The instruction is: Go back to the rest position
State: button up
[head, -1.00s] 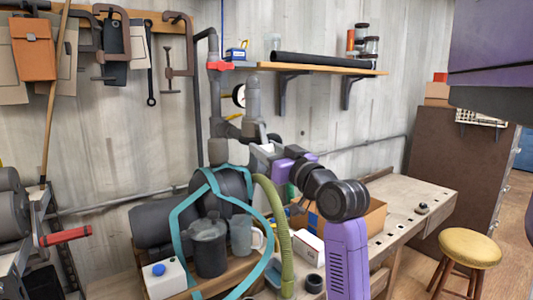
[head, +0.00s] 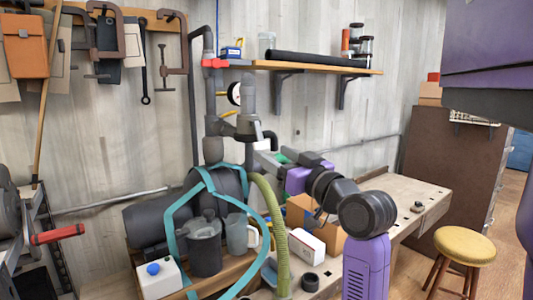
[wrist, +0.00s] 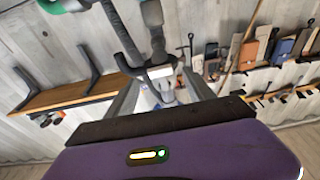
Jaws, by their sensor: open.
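My gripper (head: 262,160) is in the head view, at the end of my purple and black arm, in front of the wall and just right of the grey pipework (head: 247,115). It is raised above the workbench (head: 408,190). The wrist view shows its two grey fingers (wrist: 162,92) spread apart, with nothing held between them. The pipes and the wall are beyond them. Part of the gripper is hard to make out in the head view against the pipes.
A teal-strapped dark tank, a dark jug (head: 204,250), a clear pitcher (head: 237,235), a white container (head: 160,278) and a green hose (head: 268,215) crowd the area left of my arm. A cardboard box (head: 300,212) is behind my arm. A wall shelf (head: 300,67) hangs above. A stool (head: 464,246) stands right.

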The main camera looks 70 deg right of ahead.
jog(key=shift+v, duration=0.85)
